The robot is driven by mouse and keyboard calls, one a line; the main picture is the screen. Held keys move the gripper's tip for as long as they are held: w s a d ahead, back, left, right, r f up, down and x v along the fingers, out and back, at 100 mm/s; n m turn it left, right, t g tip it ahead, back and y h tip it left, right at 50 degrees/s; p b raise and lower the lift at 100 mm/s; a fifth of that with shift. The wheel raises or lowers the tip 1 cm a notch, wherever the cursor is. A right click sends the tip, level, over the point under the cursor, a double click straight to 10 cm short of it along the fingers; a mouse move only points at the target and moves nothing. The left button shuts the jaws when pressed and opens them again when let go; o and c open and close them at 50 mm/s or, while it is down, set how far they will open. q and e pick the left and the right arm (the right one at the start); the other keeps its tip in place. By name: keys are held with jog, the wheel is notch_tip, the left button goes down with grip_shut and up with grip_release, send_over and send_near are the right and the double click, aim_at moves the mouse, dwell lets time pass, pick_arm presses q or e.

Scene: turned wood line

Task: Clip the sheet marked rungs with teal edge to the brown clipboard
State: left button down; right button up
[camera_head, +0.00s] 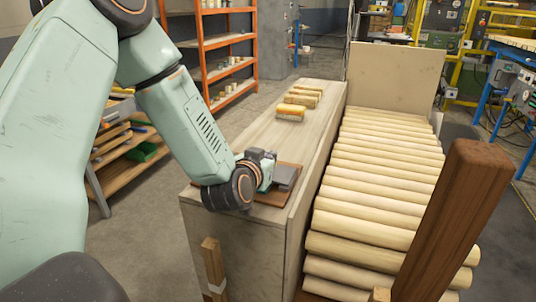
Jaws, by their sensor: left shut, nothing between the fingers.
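My left gripper (285,178) is shut and empty, low over the near end of a pale wooden bench top. Under and beside it lies a flat brown board (271,198), which looks like the brown clipboard. The gripper and wrist cover much of the board, so I cannot tell whether they touch it, and its clip cannot be made out. I cannot make out the sheet marked rungs with teal edge. My right gripper is not in view.
A dark brown post (450,225) rises at lower right. An orange shelf (203,55) stands behind. The bench middle is clear.

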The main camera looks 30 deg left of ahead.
pick_arm(q)
jog(key=shift+a+f, duration=0.1)
jog(key=shift+f, duration=0.35)
jog(key=shift+d+r, duration=0.15)
jog(key=shift+d, duration=0.05)
jog(key=shift+a+f+n, duration=0.3)
jog(key=shift+f, duration=0.3)
jog(key=shift+s+d, duration=0.1)
jog(key=shift+d, duration=0.05)
